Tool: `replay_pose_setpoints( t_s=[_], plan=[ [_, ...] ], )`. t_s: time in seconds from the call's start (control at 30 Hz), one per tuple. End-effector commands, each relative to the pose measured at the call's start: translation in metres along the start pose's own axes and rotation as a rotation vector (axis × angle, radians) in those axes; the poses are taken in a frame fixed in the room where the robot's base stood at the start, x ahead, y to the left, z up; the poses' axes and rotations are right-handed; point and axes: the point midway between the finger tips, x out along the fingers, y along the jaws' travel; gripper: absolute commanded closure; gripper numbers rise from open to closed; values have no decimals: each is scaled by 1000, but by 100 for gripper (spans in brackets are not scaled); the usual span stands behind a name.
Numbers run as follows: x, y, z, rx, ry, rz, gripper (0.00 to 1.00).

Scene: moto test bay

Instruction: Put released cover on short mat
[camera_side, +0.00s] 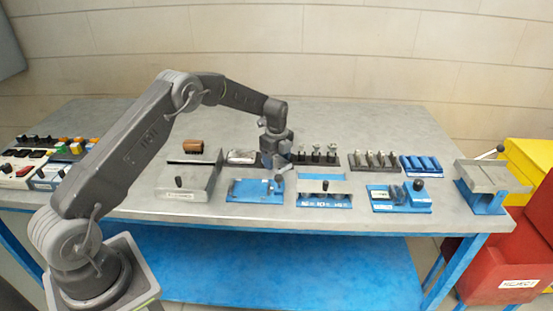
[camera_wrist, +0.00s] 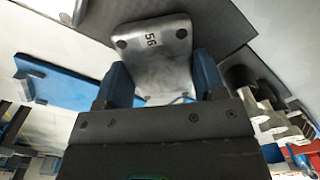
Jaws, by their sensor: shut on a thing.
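My gripper (camera_wrist: 160,85) is shut on a silver metal cover (camera_wrist: 155,50) marked "56". The cover sits between the two blue fingers, and its rounded far end sticks out beyond them. A silver piece just left of my gripper (camera_side: 272,160) in the side view looks like this same cover (camera_side: 241,156). A dark grey mat (camera_wrist: 219,25) lies under and behind the cover in the wrist view. I cannot tell whether the cover touches it, or whether it is the short mat.
A blue plate (camera_side: 250,192) lies in front of my gripper. A rack of black-topped pegs (camera_side: 318,156) stands close on the right. A grey box with a black knob (camera_side: 187,183) and a brown block (camera_side: 193,146) are to the left. The bench behind is clear.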

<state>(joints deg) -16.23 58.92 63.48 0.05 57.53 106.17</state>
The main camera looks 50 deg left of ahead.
Motion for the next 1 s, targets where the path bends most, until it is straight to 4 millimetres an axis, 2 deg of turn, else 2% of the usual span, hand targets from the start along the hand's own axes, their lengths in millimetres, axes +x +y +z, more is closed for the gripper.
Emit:
replay_pose_setpoints(
  t_s=[0.27, 0.3, 0.53, 0.83, 1.0],
  plan=[
    [2, 0, 0, 0, 0, -1, 64],
    [2, 0, 0, 0, 0, 0, 35],
    [2, 0, 0, 0, 0, 0, 13],
    [-1, 0, 0, 0, 0, -1, 11],
    [-21, -1, 0, 0, -1, -4, 11]
  ],
)
